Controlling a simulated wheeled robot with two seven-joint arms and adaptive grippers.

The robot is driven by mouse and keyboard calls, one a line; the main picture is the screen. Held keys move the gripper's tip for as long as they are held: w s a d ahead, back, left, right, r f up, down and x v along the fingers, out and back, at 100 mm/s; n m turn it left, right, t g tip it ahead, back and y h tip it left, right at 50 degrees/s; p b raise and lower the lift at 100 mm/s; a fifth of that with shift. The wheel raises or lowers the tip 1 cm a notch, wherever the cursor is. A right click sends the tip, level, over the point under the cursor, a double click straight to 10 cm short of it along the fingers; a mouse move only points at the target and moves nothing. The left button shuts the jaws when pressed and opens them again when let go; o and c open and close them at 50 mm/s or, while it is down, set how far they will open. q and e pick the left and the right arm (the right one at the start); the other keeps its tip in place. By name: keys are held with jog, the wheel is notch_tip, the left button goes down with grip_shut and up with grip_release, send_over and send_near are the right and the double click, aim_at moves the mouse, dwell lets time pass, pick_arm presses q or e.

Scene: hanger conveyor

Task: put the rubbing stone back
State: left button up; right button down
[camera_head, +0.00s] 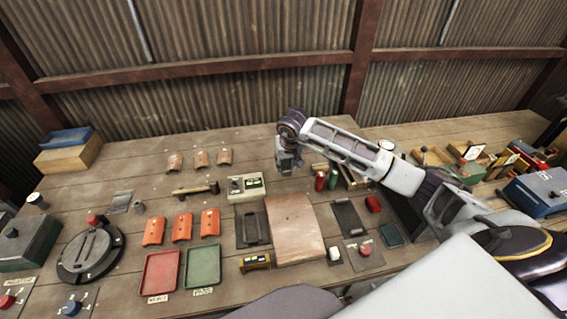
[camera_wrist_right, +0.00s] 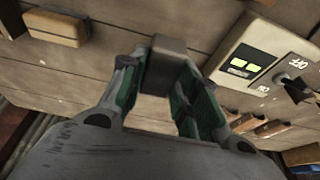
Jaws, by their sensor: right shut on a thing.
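My right gripper (camera_head: 288,164) is above the back middle of the bench, just right of the switch box. In the right wrist view its green-lined fingers (camera_wrist_right: 160,85) are shut on a dark grey block (camera_wrist_right: 168,58), which looks like the rubbing stone. The block sits between the fingertips, with its end face towards the planks. I cannot tell whether it touches the bench. In the head view the gripper largely hides the block. My left gripper is not in view.
The switch box (camera_head: 245,187) with green displays stands beside the gripper. A tan slab (camera_head: 295,228) and dark recessed plates (camera_head: 252,228) lie in front. Red and green cylinders (camera_head: 320,181) stand to the right. Orange tiles (camera_head: 182,227) and trays (camera_head: 160,273) lie left.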

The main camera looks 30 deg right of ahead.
jog(key=shift+r, duration=0.1)
jog(key=shift+f+b, duration=0.35)
jog(key=shift+f, duration=0.55)
jog(key=shift+f+b, duration=0.5)
jog(key=shift+f, duration=0.75)
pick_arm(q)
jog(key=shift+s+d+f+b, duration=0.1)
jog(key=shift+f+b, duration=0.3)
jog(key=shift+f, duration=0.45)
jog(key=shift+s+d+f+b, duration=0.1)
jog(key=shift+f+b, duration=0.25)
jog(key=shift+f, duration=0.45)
pick_arm(e)
jog(key=shift+f, duration=0.8)
jog(key=c, duration=1)
grip_release()
jog(key=shift+o, duration=0.2)
